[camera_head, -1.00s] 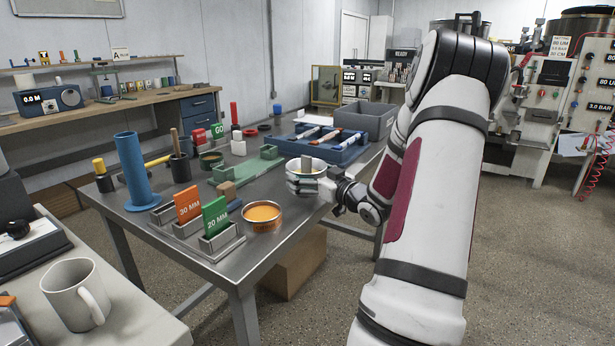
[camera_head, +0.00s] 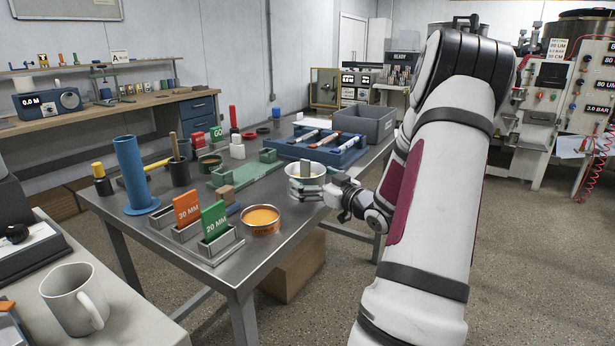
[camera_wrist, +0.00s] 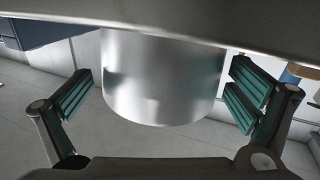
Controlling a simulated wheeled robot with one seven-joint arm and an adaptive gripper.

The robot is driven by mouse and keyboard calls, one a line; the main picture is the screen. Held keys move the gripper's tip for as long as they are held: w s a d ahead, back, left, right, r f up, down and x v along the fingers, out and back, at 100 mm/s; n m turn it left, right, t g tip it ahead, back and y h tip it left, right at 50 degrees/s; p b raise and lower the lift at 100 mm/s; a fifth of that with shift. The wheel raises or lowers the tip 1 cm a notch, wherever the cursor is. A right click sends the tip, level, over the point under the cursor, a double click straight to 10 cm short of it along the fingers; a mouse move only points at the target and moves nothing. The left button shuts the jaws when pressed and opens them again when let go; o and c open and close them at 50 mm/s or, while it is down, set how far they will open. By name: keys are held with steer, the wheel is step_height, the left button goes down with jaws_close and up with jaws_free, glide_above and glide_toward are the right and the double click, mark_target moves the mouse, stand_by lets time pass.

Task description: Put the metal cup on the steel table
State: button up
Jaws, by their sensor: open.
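The metal cup (camera_head: 297,176) stands upright on the steel table (camera_head: 277,247), near its right edge. My gripper (camera_head: 318,190) is level with the cup and comes from the right. In the wrist view the cup's shiny wall (camera_wrist: 160,80) fills the middle, between the two spread fingers of my gripper (camera_wrist: 160,97). A gap shows on each side between the finger pads and the wall.
On the steel table, an orange-filled tin (camera_head: 261,219) and the 30 MM and 20 MM card holder (camera_head: 222,249) lie in front of the cup. A blue rack (camera_head: 318,146) and a grey bin (camera_head: 364,122) stand behind. A white mug (camera_head: 72,300) is front left.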

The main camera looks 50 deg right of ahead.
steer(key=p+v, duration=0.1)
steer(key=v, duration=0.9)
stand_by(0.3)
